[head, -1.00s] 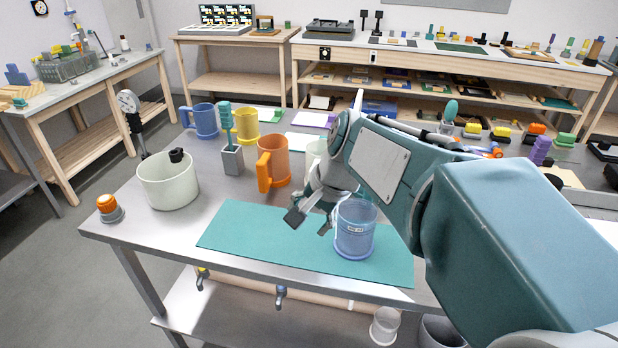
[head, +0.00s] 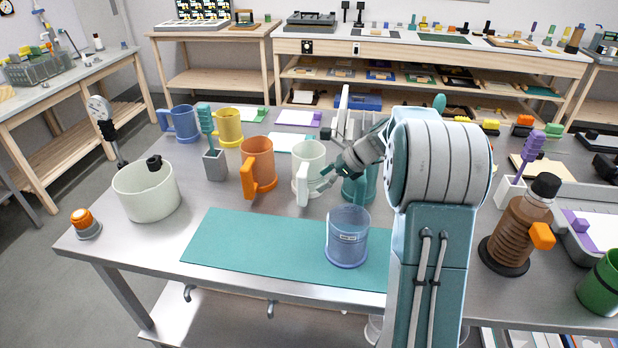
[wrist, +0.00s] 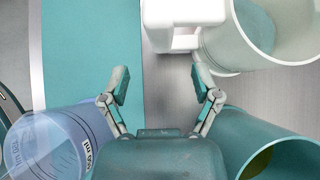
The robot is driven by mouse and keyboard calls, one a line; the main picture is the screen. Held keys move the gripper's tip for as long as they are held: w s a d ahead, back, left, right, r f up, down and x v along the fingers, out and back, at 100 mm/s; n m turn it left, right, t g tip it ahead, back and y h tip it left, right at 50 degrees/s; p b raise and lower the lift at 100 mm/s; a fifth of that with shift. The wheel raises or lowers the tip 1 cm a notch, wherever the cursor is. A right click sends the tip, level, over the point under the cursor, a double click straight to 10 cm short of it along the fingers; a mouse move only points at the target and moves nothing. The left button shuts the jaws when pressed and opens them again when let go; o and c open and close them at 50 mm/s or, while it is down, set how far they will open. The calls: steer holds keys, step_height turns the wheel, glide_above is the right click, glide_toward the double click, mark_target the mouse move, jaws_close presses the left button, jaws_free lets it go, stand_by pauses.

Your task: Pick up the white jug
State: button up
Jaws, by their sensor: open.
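The white jug (head: 312,158) stands upright on the metal table, between the orange jug and a teal jug, with its handle toward the front. In the wrist view the white jug (wrist: 278,38) is at the top right, its handle (wrist: 185,14) pointing left. My gripper (head: 323,180) is at the jug's front right in the head view, close to its handle. In the wrist view my gripper (wrist: 161,88) is open and empty, its fingers spread below the handle. The right fingertip is near the handle; I cannot tell whether it touches.
A clear blue beaker (head: 347,238) stands on the teal mat (head: 240,243). The orange jug (head: 258,160) is left of the white one. The teal jug (wrist: 228,140) is close at my gripper's right in the wrist view. The mat's left part is clear.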

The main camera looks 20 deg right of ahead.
mark_target(307, 190)
steer(key=x, duration=0.3)
steer(key=shift+a, duration=0.2)
steer(key=x, duration=0.5)
steer(key=shift+w+d+f, duration=0.15)
steer(key=shift+d+f, duration=0.15)
steer(key=shift+r, duration=0.1)
jaws_close()
